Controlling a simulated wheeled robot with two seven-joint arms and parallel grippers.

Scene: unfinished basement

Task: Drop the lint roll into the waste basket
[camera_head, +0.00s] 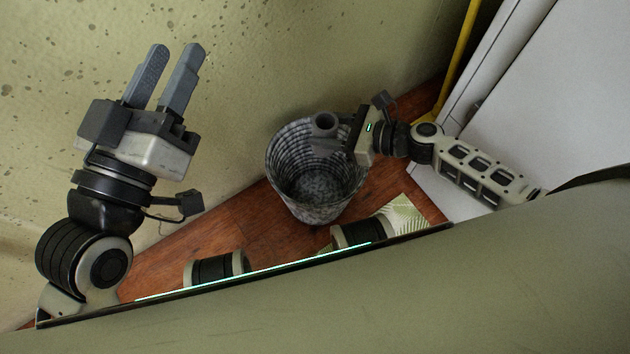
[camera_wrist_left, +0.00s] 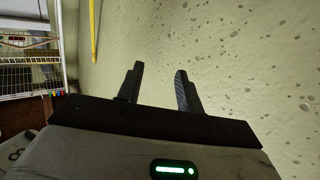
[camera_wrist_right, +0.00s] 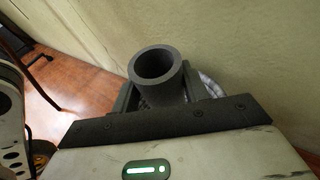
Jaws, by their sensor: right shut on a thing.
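The waste basket (camera_head: 310,200) is a grey, ribbed, round bin standing on the wooden floor against the wall. Its mouth faces up and I see its speckled bottom. The lint roll (camera_head: 324,124) is a grey hollow cylinder. My right gripper (camera_head: 330,142) is shut on it and holds it over the far rim side of the basket. In the right wrist view the lint roll (camera_wrist_right: 157,68) sits between the fingers with its open end showing, and a bit of the basket (camera_wrist_right: 210,86) shows behind it. My left gripper (camera_head: 170,65) is open and empty, raised at the left, away from the basket.
The speckled wall (camera_head: 260,60) rises close behind the basket. A white door or cabinet (camera_head: 560,110) and a yellow pole (camera_head: 457,55) stand at the right. A patterned paper or mat (camera_head: 402,216) lies on the floor near the basket. Wooden floor (camera_head: 165,265) is free at the left.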

